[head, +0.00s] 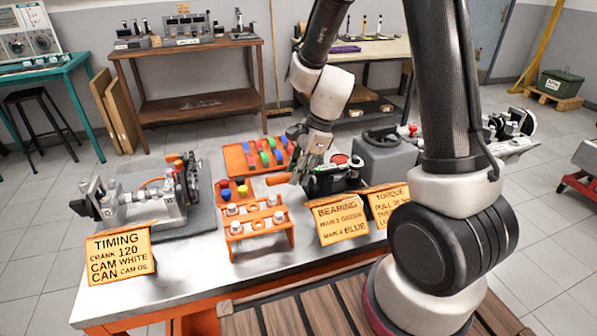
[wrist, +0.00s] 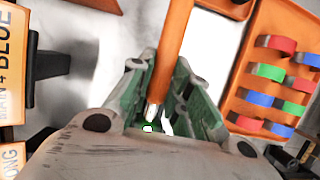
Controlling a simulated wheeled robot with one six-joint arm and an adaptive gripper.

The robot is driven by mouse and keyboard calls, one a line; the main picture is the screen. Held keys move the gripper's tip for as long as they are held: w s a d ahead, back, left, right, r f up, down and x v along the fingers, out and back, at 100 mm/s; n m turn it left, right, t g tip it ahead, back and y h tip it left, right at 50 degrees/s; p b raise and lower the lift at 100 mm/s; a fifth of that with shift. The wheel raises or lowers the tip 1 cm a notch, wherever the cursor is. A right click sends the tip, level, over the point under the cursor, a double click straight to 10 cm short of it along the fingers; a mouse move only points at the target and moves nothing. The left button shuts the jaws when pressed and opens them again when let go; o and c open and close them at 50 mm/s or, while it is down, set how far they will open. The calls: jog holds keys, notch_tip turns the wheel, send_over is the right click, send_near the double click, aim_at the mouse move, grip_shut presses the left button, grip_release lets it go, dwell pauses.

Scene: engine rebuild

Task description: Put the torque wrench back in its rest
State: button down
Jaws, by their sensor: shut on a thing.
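The torque wrench shows as an orange handle (wrist: 174,42) with a silvery part at its lower end in the wrist view. My gripper (wrist: 158,88) is shut around it, with greenish fingers on both sides. In the head view, the orange handle end (head: 278,179) sticks out to the left of my gripper (head: 300,172), above the bench. The rest of the wrench is hidden by my gripper. I cannot tell which object is the wrench's rest; a dark holder (head: 330,183) stands just right of my gripper, behind the signs.
An orange tray (head: 238,158) of coloured shells lies behind my gripper; the wrist view shows it right (wrist: 240,103). An orange cap rack (head: 262,240) stands in front. Bearing (head: 340,219) and torque (head: 390,203) signs line the front edge. A grey block (head: 385,160) stands right.

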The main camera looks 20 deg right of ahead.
jog(key=shift+f, duration=0.35)
jog(key=c, duration=1.6)
grip_release()
jog(key=shift+o, duration=0.2)
jog(key=shift+r, duration=0.2)
jog(key=shift+r, duration=1.15)
jog(key=shift+r, duration=0.1)
jog(key=o, duration=0.6)
jog(key=shift+c, duration=0.2)
